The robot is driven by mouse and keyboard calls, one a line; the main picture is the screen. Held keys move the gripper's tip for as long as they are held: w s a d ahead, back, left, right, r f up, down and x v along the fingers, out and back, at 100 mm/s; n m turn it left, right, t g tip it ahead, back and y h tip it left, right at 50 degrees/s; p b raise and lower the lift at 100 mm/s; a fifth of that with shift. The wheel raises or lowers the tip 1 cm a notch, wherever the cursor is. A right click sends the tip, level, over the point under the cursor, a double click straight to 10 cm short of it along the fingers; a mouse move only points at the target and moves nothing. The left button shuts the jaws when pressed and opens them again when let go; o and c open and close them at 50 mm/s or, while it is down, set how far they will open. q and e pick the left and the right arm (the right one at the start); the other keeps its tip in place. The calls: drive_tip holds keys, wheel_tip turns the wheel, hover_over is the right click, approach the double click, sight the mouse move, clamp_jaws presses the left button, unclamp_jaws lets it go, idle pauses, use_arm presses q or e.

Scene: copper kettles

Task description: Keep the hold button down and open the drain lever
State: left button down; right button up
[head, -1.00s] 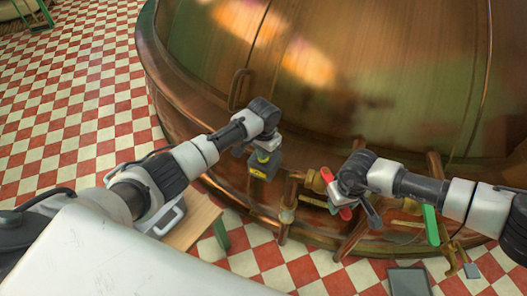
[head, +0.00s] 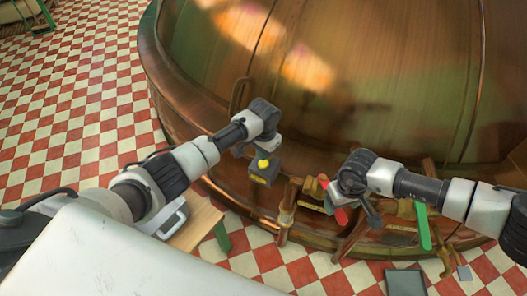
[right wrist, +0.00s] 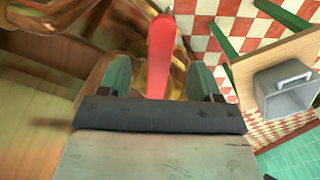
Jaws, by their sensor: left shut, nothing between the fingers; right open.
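A dark box with a domed yellow button (head: 263,164) on top stands by the kettle's lower edge in the head view. My left gripper (head: 266,150) is shut and empty just above and behind the button. The button's top is in plain sight; I cannot tell whether a fingertip touches it. A red lever handle (head: 340,215) shows beside my right gripper (head: 347,207). In the right wrist view the red handle (right wrist: 160,55) stands between the two parted fingers of my open right gripper (right wrist: 160,78), apart from both. Which lever is the drain lever is not marked.
The big copper kettle (head: 340,65) fills the back. A green lever (head: 422,225) hangs near my right forearm. Copper pipes and valves run along the kettle's base. A wooden bench (head: 197,222) with a grey metal container (head: 172,218) is at the lower left. Checkered floor lies clear at left.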

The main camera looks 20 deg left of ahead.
wheel_tip(320, 180, up, 13)
drive_tip(key=p, duration=1.2)
drive_tip(key=shift+r+p, duration=0.2)
drive_tip(key=shift+p, duration=0.2)
wheel_tip(320, 180, up, 10)
drive_tip(key=p, duration=0.4)
idle(0.6)
